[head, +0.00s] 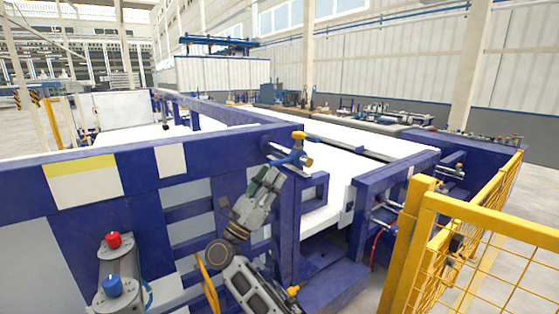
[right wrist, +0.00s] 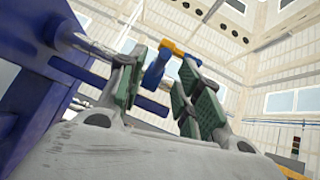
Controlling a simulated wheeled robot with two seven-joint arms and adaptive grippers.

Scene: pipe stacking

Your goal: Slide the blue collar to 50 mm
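The blue collar (head: 295,157) sits on a short metal rod at the near corner of the blue machine frame, with a yellow piece on top. My right gripper (head: 269,178) is just below and left of it in the head view, its green-padded fingers pointing up towards it. In the right wrist view, the fingers (right wrist: 165,80) are apart, and the blue collar (right wrist: 157,66) with its yellow top piece shows between and beyond their tips. I cannot tell whether a finger touches it. No scale marking is readable. My left gripper is not in view.
The blue machine frame (head: 140,235) stands close in front. A red knob (head: 113,240) and a blue knob (head: 112,286) are at lower left. A yellow mesh fence (head: 480,235) bounds the right side. In the right wrist view, a blue frame wall (right wrist: 40,60) lies left of the fingers.

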